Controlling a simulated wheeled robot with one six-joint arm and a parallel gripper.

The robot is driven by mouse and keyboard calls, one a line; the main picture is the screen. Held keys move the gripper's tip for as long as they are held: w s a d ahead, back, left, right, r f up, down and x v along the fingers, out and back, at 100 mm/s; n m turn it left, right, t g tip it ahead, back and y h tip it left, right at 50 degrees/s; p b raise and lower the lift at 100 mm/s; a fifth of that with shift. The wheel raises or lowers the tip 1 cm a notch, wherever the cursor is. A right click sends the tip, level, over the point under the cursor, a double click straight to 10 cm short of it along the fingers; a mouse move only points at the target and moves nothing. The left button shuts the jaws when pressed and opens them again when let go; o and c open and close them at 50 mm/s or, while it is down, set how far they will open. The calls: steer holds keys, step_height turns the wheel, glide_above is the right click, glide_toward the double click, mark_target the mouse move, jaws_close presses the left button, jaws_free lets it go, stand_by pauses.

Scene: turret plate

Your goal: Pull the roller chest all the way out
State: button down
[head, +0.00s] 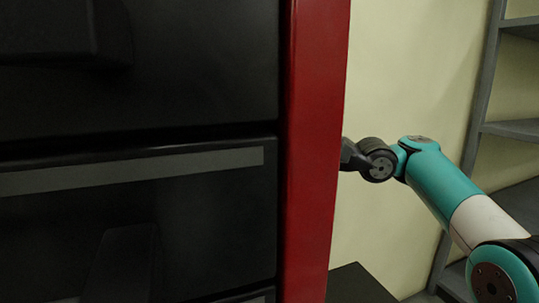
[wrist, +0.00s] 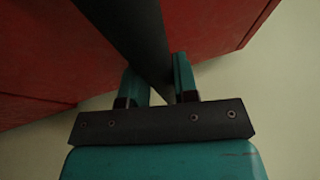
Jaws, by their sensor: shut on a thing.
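The roller chest fills the left of the head view, with a red side edge (head: 318,140) and black drawer fronts (head: 140,215) that carry a grey strip. In the wrist view its red side (wrist: 50,55) spans the top. A dark bar (wrist: 133,35), which looks like the chest's handle, runs down between my jaws. My gripper (wrist: 160,85) is shut on this bar, with one teal finger on each side. In the head view the gripper's tips are hidden behind the chest's red edge; only the dark wrist part shows.
A grey shelf rack (head: 485,110) stands at the right against a pale yellow wall (head: 410,70). A dark low surface (head: 355,285) shows at the bottom, just right of the chest. Pale wall lies beyond the chest in the wrist view.

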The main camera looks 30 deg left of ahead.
steer(key=shift+s+r, duration=0.1)
steer(key=shift+r, duration=0.25)
steer(key=c, duration=1)
jaws_free()
steer(key=shift+o, duration=0.6)
steer(key=shift+d+f, duration=0.1)
steer(key=shift+f, duration=0.05)
